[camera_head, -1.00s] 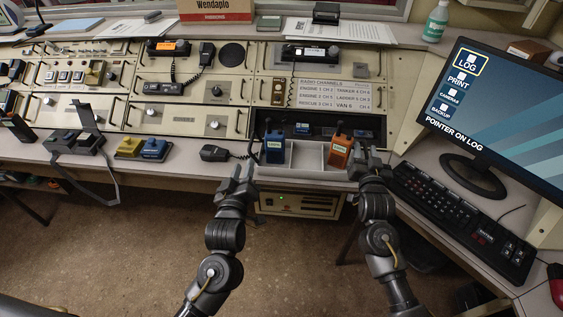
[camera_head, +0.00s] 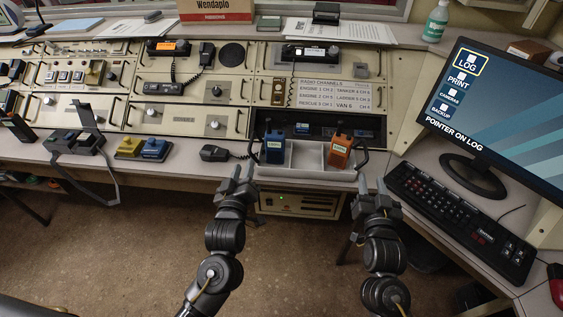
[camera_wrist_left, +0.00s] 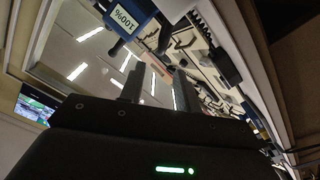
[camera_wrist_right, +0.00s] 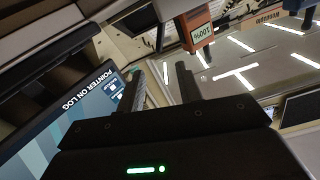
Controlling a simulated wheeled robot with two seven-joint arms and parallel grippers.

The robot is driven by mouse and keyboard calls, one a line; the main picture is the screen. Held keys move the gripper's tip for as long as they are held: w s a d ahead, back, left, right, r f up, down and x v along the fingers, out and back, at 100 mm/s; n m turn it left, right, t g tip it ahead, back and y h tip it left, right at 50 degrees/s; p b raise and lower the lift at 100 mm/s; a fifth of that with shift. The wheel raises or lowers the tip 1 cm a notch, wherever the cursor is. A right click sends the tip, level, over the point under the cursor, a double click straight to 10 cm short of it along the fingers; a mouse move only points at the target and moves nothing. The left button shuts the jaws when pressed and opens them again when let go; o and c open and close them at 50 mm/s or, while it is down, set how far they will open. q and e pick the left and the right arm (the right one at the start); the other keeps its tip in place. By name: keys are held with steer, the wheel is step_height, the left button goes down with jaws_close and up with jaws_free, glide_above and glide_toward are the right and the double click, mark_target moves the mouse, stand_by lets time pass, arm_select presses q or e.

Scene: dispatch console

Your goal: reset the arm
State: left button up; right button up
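My left gripper (camera_head: 243,172) is in front of the desk edge, just left of and below the grey tray. Its two fingers stand apart with nothing between them, as the left wrist view (camera_wrist_left: 158,88) shows. My right gripper (camera_head: 372,184) is in front of the desk edge, below the right end of the tray. Its fingers are also apart and empty in the right wrist view (camera_wrist_right: 162,88). A blue radio (camera_head: 274,149) and an orange radio (camera_head: 340,151) stand upright in the grey tray (camera_head: 305,156). Neither gripper touches them.
A monitor (camera_head: 505,110) and keyboard (camera_head: 465,215) occupy the right desk. A microphone (camera_head: 214,153), yellow and blue devices (camera_head: 154,149) and an open-lidded device (camera_head: 80,142) sit left of the tray. The space over the floor (camera_head: 120,235) in front of the desk is free.

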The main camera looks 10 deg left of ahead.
stand_by(0.5)
